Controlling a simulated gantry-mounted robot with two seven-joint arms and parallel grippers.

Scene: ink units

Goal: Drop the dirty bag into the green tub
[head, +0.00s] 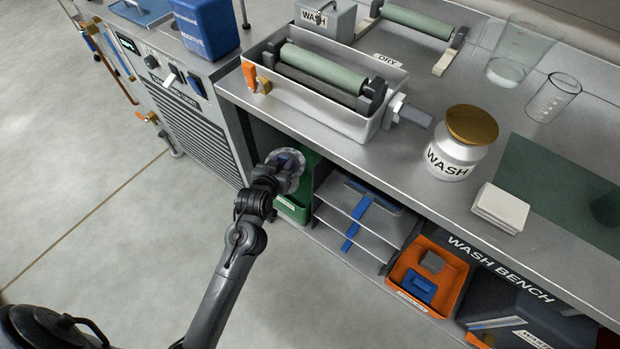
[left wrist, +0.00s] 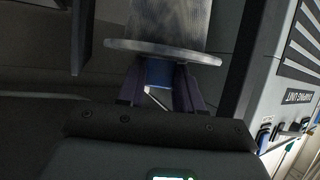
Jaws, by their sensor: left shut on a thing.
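The green tub (head: 291,208) stands on the floor level under the left end of the bench, with a pale label on its front. My left gripper (head: 286,163) is at its opening under the bench edge. It is shut on the dirty bag (head: 298,180), which shows as a pale grey round rim around the fingers. In the left wrist view the bag (left wrist: 172,22) is a grey mesh sleeve with a rim, and a blue piece sits between the fingers (left wrist: 158,85). Whether the bag touches the tub is hidden. My right gripper is out of view.
Shelves (head: 352,222) with blue tools stand right of the tub, then an orange bin (head: 440,262). The bench edge overhangs the tub. A grey cabinet (head: 190,105) stands to the left. A WASH jar (head: 455,150) and a roller tray (head: 325,110) sit on top.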

